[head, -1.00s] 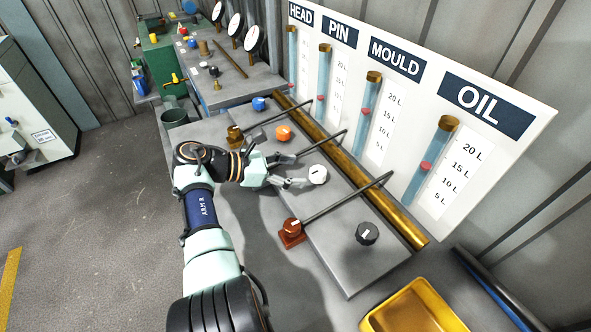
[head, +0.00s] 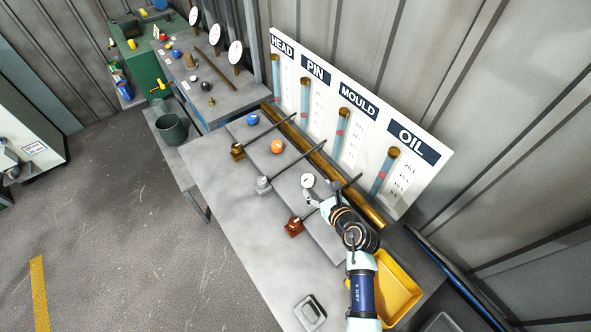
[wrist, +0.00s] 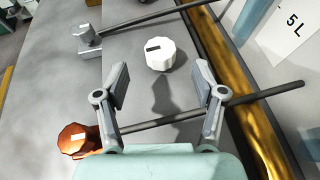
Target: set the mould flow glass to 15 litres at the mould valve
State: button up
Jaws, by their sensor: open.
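The mould flow glass (head: 341,138) is a blue tube with a brass cap under the MOULD sign. Its red float sits around the upper middle; the scale beside it is too small to read now. A white knob (head: 307,180) with a dark mark stands on the grey plate, third in the row of knobs. It also shows in the wrist view (wrist: 160,56), ahead of and between my fingertips. My gripper (wrist: 160,78) is open and empty, with its fingers apart from the knob. In the head view my gripper (head: 312,199) is just below the knob.
Orange (head: 277,147) and blue (head: 252,119) knobs stand farther along the plate. Dark rods cross the plate from a grey block (head: 263,185) and a red-brown block (head: 293,227). One rod passes under my fingers. A yellow tray (head: 397,290) is beside my arm.

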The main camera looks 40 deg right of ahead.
aim_at(308, 179)
jog(key=shift+s+f, duration=0.1)
jog(key=shift+f, duration=0.05)
jog(key=shift+w+f, duration=0.15)
jog(key=shift+w, duration=0.05)
jog(key=b+x, duration=0.3)
jog(key=x, duration=0.4)
jog(key=shift+b, duration=0.3)
jog(key=shift+w+d, duration=0.1)
jog(key=shift+w, duration=0.15)
